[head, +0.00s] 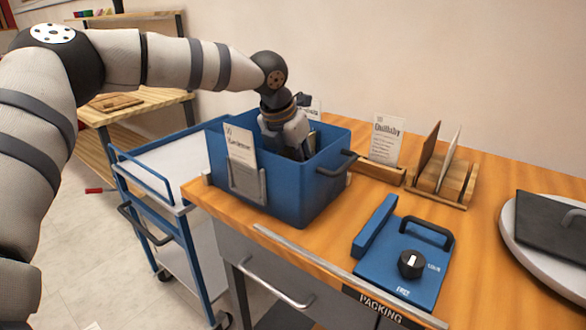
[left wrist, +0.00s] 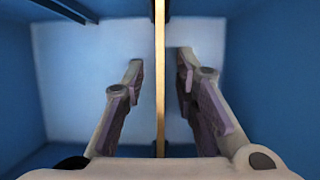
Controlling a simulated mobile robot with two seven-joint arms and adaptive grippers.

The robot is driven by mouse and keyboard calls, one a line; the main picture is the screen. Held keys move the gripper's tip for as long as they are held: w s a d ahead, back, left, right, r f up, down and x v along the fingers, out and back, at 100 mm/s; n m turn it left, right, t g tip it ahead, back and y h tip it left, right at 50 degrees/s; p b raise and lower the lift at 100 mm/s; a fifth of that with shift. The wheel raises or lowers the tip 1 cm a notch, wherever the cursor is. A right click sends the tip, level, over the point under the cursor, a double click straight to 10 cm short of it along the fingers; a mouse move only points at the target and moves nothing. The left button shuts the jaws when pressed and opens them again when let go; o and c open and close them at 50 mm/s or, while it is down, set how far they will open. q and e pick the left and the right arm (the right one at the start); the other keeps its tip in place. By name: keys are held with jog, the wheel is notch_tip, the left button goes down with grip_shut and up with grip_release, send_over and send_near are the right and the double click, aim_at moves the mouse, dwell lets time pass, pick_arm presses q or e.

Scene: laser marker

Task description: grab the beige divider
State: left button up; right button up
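My left gripper (head: 297,148) reaches down into the blue bin (head: 272,197) on the wooden bench; its fingertips are partly hidden by the bin in the head view. In the left wrist view a thin tan-beige panel (left wrist: 160,85), seen edge-on, stands upright between the two fingers of the left gripper (left wrist: 160,68). It looks like the beige divider. A gap shows on both sides of it, so the fingers are open around it, not touching. The pale bin floor (left wrist: 75,85) lies below. My right gripper is not in view.
A card in a grey holder (head: 247,183) is on the bin's front. To the right are a wooden rack (head: 440,185) with upright boards, a sign (head: 386,140) and a blue device with a knob (head: 405,262). A blue-railed cart (head: 165,160) stands left.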

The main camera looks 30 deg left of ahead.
pick_arm(q)
grip_shut()
